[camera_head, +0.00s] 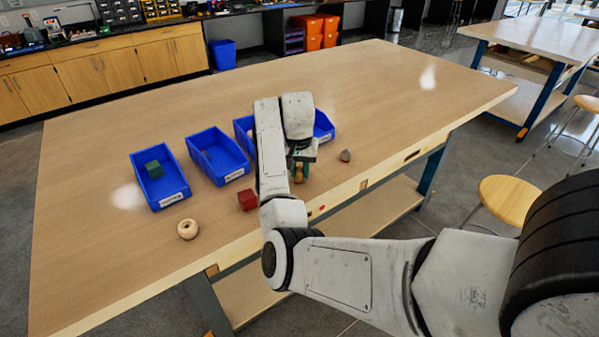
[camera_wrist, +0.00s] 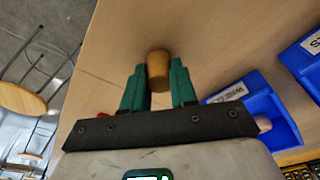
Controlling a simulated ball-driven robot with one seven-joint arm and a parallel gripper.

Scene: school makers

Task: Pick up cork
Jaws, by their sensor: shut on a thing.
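The cork (camera_wrist: 158,74) is tan and tapered, and it sits between the green fingers of my gripper (camera_wrist: 157,84) in the wrist view. The fingers are closed against its sides. In the head view my gripper (camera_head: 301,168) is low over the front part of the wooden table (camera_head: 400,95), and the cork shows only as a small tan patch, partly hidden by the fingers. I cannot tell whether the cork touches the table.
Blue bins (camera_head: 219,157) stand in a row across the table; the left bin (camera_head: 180,197) holds a green cube (camera_head: 154,170). A red cube (camera_head: 248,199), a pale ring (camera_head: 187,229) and a grey pointed piece (camera_head: 345,155) lie nearby. The far right tabletop is clear.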

